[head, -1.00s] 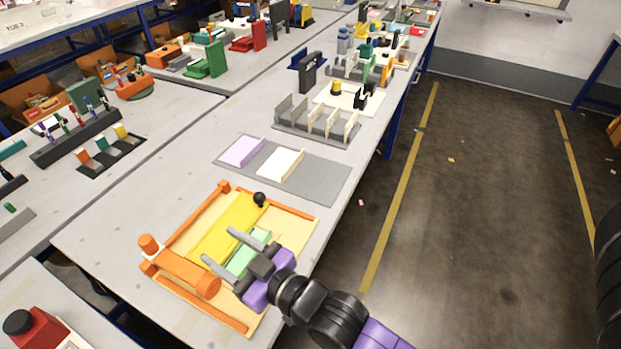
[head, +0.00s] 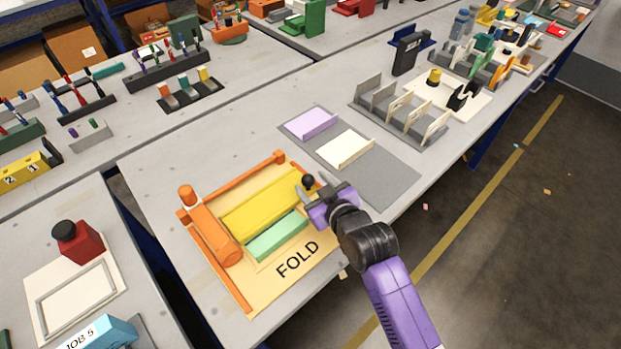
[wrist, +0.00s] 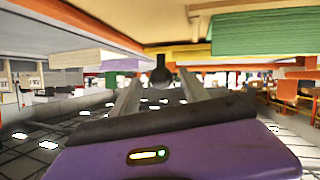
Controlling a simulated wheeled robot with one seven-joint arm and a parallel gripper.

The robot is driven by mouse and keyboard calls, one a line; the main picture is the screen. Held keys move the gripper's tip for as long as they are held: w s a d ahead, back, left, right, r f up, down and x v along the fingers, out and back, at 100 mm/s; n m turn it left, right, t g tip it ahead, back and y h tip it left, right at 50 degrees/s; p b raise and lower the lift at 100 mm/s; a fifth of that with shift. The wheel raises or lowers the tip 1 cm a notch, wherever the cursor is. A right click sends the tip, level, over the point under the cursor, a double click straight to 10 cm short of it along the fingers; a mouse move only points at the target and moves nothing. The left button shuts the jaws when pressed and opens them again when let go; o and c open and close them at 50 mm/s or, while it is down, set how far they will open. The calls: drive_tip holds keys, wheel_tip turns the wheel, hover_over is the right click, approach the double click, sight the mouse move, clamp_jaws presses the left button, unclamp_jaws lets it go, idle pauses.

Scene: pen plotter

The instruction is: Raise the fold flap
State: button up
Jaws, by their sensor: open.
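The fold flap is a long yellow panel (head: 262,205) lying flat, or nearly so, on the tan fold station (head: 262,294) marked FOLD. A round black knob (head: 307,180) stands at its right end. My gripper (head: 313,185) is open at the station's right side, its fingers pointing at the knob. In the wrist view the knob (wrist: 161,75) shows between my two fingertips, with nothing visibly gripped. I cannot tell whether a finger touches it. A light green block (head: 276,236) lies along the flap's front edge.
Orange rails and an orange roller (head: 216,239) border the station's left side. A grey mat (head: 385,178) with lilac and cream pads lies behind it. A grey slotted rack (head: 400,118) stands farther back.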

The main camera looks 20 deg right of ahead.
drive_tip(key=shift+x, duration=1.4)
drive_tip(key=shift+a, duration=0.1)
drive_tip(key=shift+c, duration=0.4)
clamp_jaws()
